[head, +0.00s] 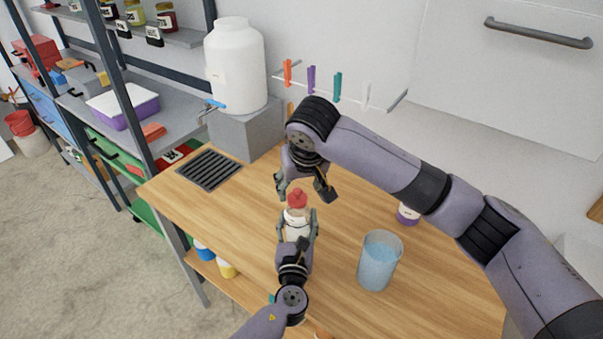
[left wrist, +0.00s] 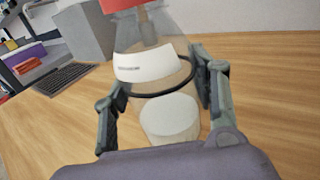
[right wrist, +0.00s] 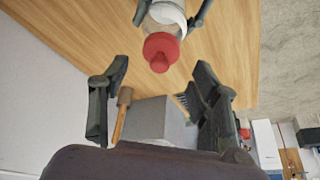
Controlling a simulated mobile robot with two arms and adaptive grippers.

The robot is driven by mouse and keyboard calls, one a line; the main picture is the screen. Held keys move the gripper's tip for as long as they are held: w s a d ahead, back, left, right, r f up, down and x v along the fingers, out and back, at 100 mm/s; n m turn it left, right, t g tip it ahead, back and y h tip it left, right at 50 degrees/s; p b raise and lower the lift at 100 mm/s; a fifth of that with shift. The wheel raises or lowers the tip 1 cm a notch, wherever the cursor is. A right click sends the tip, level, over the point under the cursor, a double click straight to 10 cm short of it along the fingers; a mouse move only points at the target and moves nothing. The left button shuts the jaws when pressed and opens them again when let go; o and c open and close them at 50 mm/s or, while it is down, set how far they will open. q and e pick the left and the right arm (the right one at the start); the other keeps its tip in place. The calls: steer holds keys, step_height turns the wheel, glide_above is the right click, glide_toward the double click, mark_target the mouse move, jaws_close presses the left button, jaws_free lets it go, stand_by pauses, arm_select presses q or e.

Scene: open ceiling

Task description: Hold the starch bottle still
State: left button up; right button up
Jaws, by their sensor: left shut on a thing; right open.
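The starch bottle (head: 297,226) stands upright on the wooden table, with a red cap and a pale label. In the left wrist view the bottle (left wrist: 148,66) is clear, with a white band and white contents low inside. My left gripper (head: 298,236) is shut around its body, one finger on each side. My right gripper (head: 304,190) is open and empty, just beyond and above the cap. In the right wrist view the red cap (right wrist: 161,50) shows near the open jaws (right wrist: 162,78), not between them.
A beaker of bluish liquid (head: 379,260) stands right of the bottle. A purple-and-white jar (head: 408,213) is partly behind my right arm. A white tank (head: 235,66) with a blue tap sits on a grey block (head: 246,132). A dark drain grate (head: 209,170) lies at the left.

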mark_target(298, 192)
steer(key=shift+x, duration=2.15)
steer(key=c, duration=1)
steer(key=shift+r, duration=0.2)
steer(key=shift+r, duration=2.9)
arm_select(q)
steer(key=o, duration=1.3)
steer(key=shift+c, duration=0.2)
